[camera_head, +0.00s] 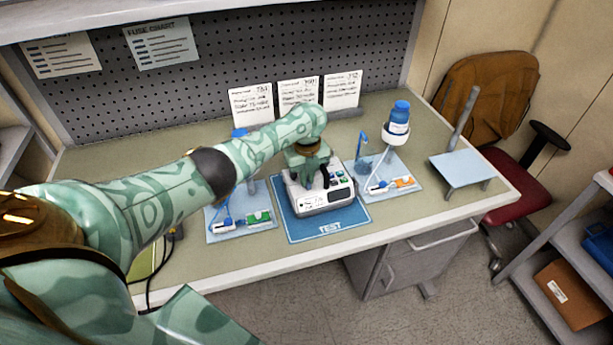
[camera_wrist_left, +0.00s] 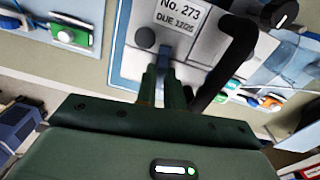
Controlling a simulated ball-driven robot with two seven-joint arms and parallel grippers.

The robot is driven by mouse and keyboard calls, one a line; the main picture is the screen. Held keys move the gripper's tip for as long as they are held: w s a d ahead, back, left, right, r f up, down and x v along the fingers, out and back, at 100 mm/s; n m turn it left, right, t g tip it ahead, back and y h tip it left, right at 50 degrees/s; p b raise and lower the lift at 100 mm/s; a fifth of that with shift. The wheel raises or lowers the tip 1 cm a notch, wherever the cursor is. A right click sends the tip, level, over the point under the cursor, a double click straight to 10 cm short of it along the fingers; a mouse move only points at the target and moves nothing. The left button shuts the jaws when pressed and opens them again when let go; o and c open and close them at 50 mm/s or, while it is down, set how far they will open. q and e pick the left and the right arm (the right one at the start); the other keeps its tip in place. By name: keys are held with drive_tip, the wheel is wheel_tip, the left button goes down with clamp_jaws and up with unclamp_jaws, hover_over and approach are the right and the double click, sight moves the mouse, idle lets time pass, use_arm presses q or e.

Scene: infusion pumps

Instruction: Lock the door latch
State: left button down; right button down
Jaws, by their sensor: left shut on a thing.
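The infusion pump (camera_head: 325,199) stands on the blue TEST mat (camera_head: 327,229) in the middle of the bench. My left gripper (camera_head: 313,179) is over the pump, pointing down at its top. In the left wrist view the pump's pale top (camera_wrist_left: 200,45) carries a label (camera_wrist_left: 178,14) reading No. 273. My left gripper's fingers (camera_wrist_left: 163,72) are close together, shut on a small blue-grey piece (camera_wrist_left: 166,48) that looks like the door latch. The fingers hide most of it, so I cannot tell its position. A black bar (camera_wrist_left: 226,66) runs beside the fingers. My right gripper is not in view.
Trays with tubing sets lie left (camera_head: 241,222) and right (camera_head: 389,178) of the mat. A small stand (camera_head: 461,167) is at the bench's right end. Cards (camera_head: 298,92) lean at the back.

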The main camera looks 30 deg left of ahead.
use_arm(q)
drive_tip(key=shift+m, duration=0.5)
drive_tip(key=c, duration=1.5)
unclamp_jaws()
wheel_tip(320, 180, up, 16)
drive_tip(key=p, duration=0.6)
drive_tip(key=shift+r, duration=0.15)
